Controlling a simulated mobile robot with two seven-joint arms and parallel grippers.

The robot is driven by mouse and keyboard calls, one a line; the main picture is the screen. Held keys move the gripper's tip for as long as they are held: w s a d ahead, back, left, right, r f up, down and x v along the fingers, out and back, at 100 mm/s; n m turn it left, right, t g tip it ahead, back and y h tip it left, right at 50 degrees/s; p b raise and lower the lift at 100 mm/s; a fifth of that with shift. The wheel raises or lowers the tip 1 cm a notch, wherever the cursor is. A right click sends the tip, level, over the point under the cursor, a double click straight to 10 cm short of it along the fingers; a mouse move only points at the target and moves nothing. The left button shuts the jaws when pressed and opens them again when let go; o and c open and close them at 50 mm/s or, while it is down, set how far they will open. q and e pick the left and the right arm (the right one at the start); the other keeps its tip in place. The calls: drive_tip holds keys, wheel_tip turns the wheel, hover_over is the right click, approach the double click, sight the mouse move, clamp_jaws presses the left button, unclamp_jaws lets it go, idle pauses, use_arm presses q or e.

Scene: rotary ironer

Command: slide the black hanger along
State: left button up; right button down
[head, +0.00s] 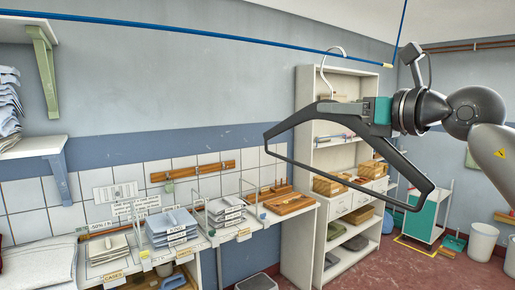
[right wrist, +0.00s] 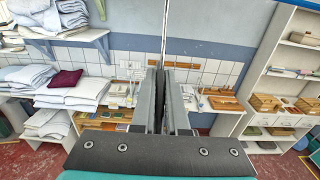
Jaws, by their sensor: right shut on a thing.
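The black hanger (head: 297,118) shows large in the middle right of the head view, with its lower bar sloping down to the right. Its pale metal hook (head: 323,74) rises to the blue rail (head: 230,40) and curves over at the rail's height. Whether the hook touches the rail I cannot tell. My right gripper (head: 348,111), on an arm from the right, is shut on the hanger's upper middle, below the hook. In the right wrist view its two grey fingers (right wrist: 167,100) stand close together; the hanger is hard to make out there. My left gripper is out of view.
The rail ends at a pale tip (head: 387,66) near a blue upright line (head: 400,30). Behind stand a cream shelf unit (head: 305,95) with wooden boxes and a counter with folded grey linen (head: 172,226). Linen shelves (head: 35,147) are at left. Air around the hanger looks clear.

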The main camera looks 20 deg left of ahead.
drive_tip(key=shift+w+d, duration=0.3)
drive_tip(key=shift+w, duration=0.05)
drive_tip(key=shift+w, duration=0.1)
drive_tip(key=shift+w+d+p, duration=0.5)
drive_tip(key=shift+w+d, duration=0.4)
drive_tip(key=shift+w, duration=0.25)
drive_tip(key=shift+w+d+p, duration=0.5)
drive_tip(key=shift+w+d, duration=0.4)
drive_tip(key=shift+w, duration=0.3)
drive_tip(key=shift+w+d, duration=0.9)
drive_tip(key=shift+w, duration=0.2)
drive_tip(key=shift+w+d, duration=0.85)
drive_tip(key=shift+w, duration=0.2)
